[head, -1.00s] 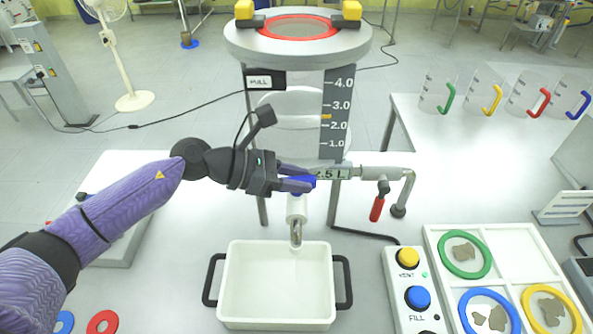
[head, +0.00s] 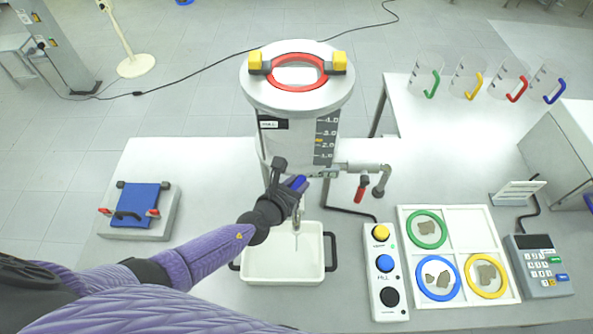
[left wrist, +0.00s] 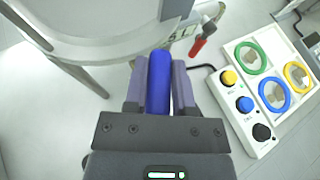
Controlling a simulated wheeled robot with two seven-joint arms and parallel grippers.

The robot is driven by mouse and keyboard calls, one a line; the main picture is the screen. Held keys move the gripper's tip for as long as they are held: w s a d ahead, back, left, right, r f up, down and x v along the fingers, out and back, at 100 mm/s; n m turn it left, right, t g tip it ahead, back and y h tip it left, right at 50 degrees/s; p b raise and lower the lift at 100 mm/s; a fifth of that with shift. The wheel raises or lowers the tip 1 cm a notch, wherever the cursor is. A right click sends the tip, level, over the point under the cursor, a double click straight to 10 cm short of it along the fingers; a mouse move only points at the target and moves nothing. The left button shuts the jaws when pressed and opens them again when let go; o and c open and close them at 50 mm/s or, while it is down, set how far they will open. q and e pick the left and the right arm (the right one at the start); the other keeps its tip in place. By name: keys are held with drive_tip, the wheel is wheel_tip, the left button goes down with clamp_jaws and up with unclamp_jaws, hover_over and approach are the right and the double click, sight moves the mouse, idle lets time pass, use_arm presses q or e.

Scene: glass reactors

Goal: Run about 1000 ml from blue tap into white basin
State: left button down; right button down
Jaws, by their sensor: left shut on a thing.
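The blue tap handle (left wrist: 158,82) is between the fingers of my left gripper (left wrist: 158,95) in the left wrist view. In the head view my left gripper (head: 290,186) is shut on the blue tap (head: 298,183) under the glass reactor (head: 300,130). The tap's spout (head: 299,215) points down over the white basin (head: 283,267). A thin pale streak below the spout may be liquid; the basin's level cannot be told. The reactor has a scale (head: 326,140) with marks from 1.0 to 4.0. My right gripper is not in view.
A red-handled side valve (head: 361,188) sticks out right of the reactor. A button box (head: 386,270), a white tray (head: 446,215) with coloured rings and a keypad device (head: 541,262) stand at right. Several handled beakers (head: 468,78) stand behind. A blue-topped device (head: 141,205) is at left.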

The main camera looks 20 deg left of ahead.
use_arm(q)
drive_tip(key=shift+r+n+y+p, duration=0.1)
drive_tip(key=shift+n+y+p, duration=0.35)
drive_tip(key=shift+n+y, duration=0.65)
drive_tip(key=shift+c, duration=2.2)
unclamp_jaws()
drive_tip(key=d+p+v, duration=0.1)
drive_tip(key=p+v, duration=0.2)
drive_tip(key=v, duration=0.6)
drive_tip(key=shift+s+a, duration=0.4)
drive_tip(key=shift+s, duration=0.05)
